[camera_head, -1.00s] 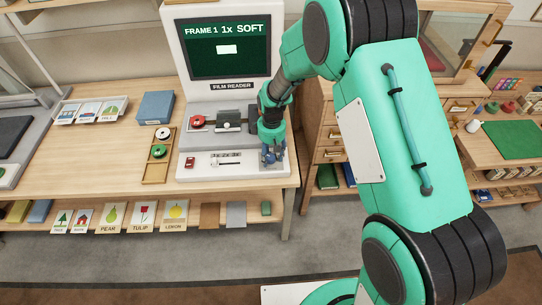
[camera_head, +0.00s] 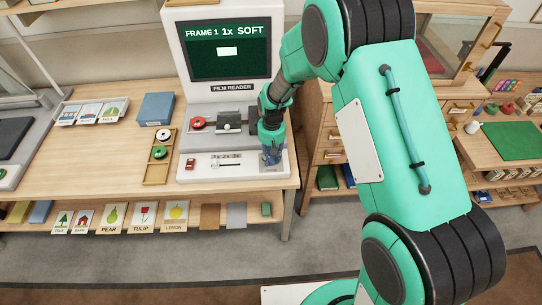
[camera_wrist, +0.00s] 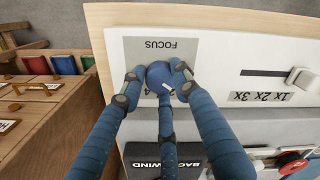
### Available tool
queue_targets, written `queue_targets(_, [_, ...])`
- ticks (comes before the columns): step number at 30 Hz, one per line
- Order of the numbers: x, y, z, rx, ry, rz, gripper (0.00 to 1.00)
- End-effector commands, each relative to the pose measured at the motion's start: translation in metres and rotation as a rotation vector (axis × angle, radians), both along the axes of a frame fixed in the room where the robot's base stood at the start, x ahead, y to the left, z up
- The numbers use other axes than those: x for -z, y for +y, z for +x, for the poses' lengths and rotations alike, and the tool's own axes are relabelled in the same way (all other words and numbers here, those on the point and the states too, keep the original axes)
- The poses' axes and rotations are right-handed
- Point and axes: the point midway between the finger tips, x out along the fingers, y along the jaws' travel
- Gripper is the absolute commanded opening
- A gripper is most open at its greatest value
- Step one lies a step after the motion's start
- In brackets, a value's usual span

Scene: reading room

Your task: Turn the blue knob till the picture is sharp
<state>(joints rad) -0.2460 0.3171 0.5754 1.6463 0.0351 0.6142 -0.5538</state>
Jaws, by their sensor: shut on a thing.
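The blue knob (camera_wrist: 160,76) sits on the grey FOCUS plate (camera_wrist: 183,50) of the film reader, with a small white mark on it. My gripper (camera_wrist: 158,80) has its blue fingers closed around the knob in the wrist view. In the head view my gripper (camera_head: 271,158) is at the right end of the reader's white base, and it hides the knob there. The film reader's screen (camera_head: 229,50) reads "FRAME 1 1x SOFT" and shows a small white patch on dark green.
A zoom slider (camera_wrist: 300,78) marked 1x 2x 3x lies beside the knob. A wooden tray (camera_head: 157,170) with reels stands left of the reader. A drawer cabinet (camera_head: 330,130) stands to the right.

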Motion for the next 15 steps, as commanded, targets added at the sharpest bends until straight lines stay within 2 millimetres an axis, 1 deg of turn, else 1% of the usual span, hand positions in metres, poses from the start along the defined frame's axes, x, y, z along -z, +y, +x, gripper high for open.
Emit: queue_targets(15, [-0.0012, -0.0004, -0.0013, 0.33, 0.002, 0.0, 0.04])
